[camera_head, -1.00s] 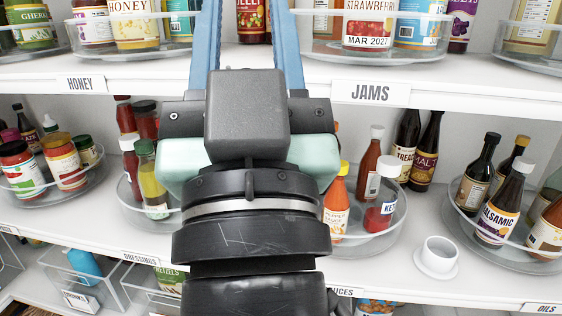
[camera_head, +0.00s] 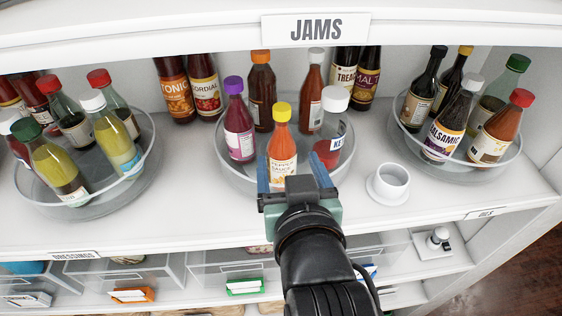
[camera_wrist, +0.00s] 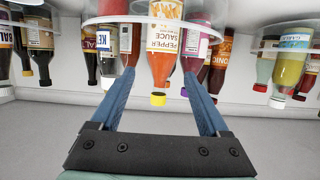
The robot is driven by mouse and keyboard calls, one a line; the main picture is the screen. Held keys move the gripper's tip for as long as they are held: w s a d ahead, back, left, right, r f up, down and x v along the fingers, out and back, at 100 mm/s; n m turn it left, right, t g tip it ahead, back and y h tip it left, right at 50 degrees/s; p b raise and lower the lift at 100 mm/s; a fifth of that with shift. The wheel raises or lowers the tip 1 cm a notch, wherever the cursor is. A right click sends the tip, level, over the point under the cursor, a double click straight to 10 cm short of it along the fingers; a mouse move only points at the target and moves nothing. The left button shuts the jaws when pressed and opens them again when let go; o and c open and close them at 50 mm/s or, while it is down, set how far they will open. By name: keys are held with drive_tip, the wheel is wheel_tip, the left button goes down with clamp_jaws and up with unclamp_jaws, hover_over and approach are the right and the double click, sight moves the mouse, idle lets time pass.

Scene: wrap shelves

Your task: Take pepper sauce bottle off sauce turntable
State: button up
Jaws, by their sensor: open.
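The pepper sauce bottle (camera_head: 282,147) is orange-red with a yellow cap and a "PEPPER SAUCE" label. It stands upright at the front of the clear, round sauce turntable (camera_head: 235,182). My gripper (camera_head: 292,172) is open and empty in front of the bottle, its two blue fingers pointing at it. In the wrist view, which is upside down, the bottle (camera_wrist: 163,50) appears beyond and between the fingers (camera_wrist: 158,82). I cannot tell how far the fingertips reach along its sides. The lower part of the bottle is partly hidden by my gripper in the head view.
A purple-capped bottle (camera_head: 238,125) stands left of the pepper sauce, and a white-capped ketchup bottle (camera_head: 331,130) right, on the same turntable. A white cup on a saucer (camera_head: 388,184) is to the right. The JAMS shelf edge (camera_head: 400,28) hangs above. Other turntables flank both sides.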

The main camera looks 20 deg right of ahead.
sight(284, 148)
drive_tip(key=p+x, duration=0.1)
drive_tip(key=x, duration=0.2)
drive_tip(key=p+x, duration=0.2)
drive_tip(key=x, duration=0.1)
drive_tip(key=shift+w+r, duration=0.2)
drive_tip(key=p+x, duration=0.1)
drive_tip(key=x, duration=0.2)
drive_tip(key=shift+p, duration=0.4)
drive_tip(key=shift+w+d+f, duration=0.1)
drive_tip(key=shift+w+f, duration=0.15)
drive_tip(key=shift+w, duration=0.4)
clamp_jaws()
